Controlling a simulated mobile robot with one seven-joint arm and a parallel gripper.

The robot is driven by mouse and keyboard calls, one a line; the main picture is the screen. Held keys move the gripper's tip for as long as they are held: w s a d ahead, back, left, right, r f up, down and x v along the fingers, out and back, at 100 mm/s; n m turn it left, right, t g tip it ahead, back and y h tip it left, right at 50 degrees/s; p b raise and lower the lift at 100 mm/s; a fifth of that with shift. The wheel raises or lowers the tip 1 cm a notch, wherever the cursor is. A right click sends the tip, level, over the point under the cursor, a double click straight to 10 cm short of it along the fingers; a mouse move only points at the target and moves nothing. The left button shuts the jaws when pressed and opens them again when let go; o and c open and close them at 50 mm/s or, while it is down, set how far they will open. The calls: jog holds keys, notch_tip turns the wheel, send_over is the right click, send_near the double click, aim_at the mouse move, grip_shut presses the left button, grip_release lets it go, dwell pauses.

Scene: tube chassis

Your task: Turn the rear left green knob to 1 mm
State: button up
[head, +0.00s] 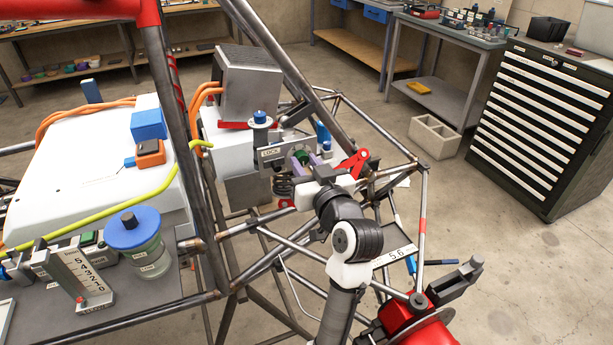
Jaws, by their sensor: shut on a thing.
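The green knob (301,156) shows small in the head view, beside a plate marked LOCK (271,153) on the tube chassis. The gripper is shut on the green knob. The gripper's white body and my dark wrist hide part of the knob and what lies below it. No marking on the knob can be read from here. A coil spring (284,187) sits just below left of the gripper.
A red lever (353,164) stands close to the right of my gripper. Chassis tubes (182,120) surround the area. A yellow-green hose (130,196), a blue-lidded jar (134,228) and an upright scale (83,274) are at left. Floor is open toward the black drawer cabinet (545,125).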

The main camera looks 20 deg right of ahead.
jog(key=shift+n+b, duration=1.65)
jog(key=shift+n, duration=0.55)
jog(key=o, duration=1)
jog(key=shift+s, duration=0.15)
